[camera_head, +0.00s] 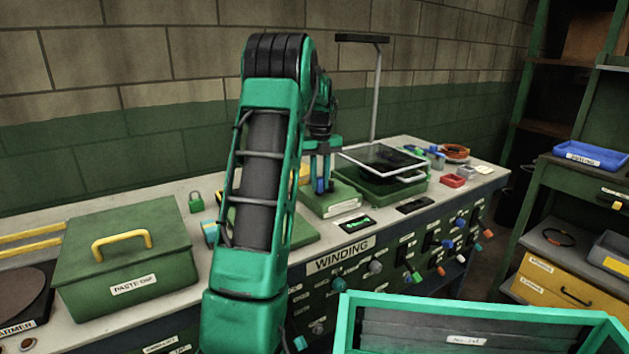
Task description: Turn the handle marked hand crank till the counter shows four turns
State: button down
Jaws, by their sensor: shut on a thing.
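My gripper (321,186) is at the middle of the workbench, pointing down over a green box-shaped unit (343,198). Its fingers are shut on what looks like the crank handle, mostly hidden between them. A small pale label on the front of that unit is too small to read. A dark plate with a green mark (357,223) lies on the bench just in front of the unit. It may be the counter, but I cannot read a number on it.
A green lidded box with a yellow handle (127,262) stands on the left. Knobs and switches line the bench front, marked WINDING (338,256).

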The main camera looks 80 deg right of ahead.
jog(key=shift+w, duration=0.1)
jog(key=c, duration=1.5)
grip_release()
jog(key=shift+c, duration=0.2)
jog(key=shift+r, duration=0.15)
notch_tip(320, 180, up, 11)
jog(key=shift+w+f, duration=0.15)
jog(key=shift+f, duration=0.05)
dwell(0.9)
